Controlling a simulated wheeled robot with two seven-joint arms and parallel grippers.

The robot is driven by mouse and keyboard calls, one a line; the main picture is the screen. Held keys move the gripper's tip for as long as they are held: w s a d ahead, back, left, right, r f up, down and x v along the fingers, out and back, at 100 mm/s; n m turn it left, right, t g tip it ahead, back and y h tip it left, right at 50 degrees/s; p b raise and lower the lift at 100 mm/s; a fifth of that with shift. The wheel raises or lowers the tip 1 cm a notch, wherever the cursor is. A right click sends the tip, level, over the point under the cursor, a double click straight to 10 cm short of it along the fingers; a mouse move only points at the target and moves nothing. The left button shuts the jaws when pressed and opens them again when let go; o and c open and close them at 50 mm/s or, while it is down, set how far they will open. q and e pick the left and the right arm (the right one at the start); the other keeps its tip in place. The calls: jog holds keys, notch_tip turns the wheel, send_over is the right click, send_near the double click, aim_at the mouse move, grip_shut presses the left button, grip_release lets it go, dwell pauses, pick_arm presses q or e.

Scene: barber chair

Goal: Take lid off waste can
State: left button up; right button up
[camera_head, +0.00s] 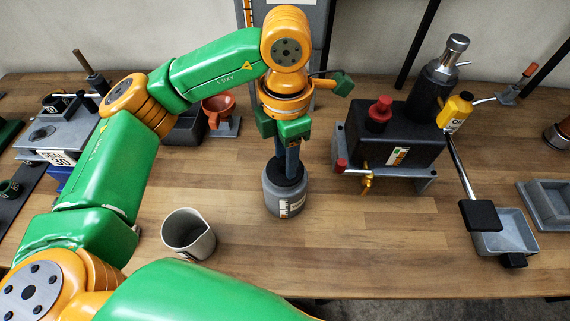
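The waste can appears to be the grey canister (287,200) with a paper label on its side, upright on the wooden bench near the middle of the view. Its black lid (284,172) sits on top. My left gripper (288,172) points straight down over the can, its dark blue fingers close together and reaching the middle of the lid. The fingers hide the lid's centre, and I cannot tell whether they are closed on a knob there. My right gripper is not in view.
An open grey cup (188,234) stands left of the can. A black machine (395,135) with a red knob stands to the right. A long-handled black tool (480,215) rests over a grey tray (508,238). Bare bench (380,240) lies right of the can.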

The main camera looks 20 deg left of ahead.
pick_arm(q)
grip_shut()
jog(key=shift+r, duration=0.1)
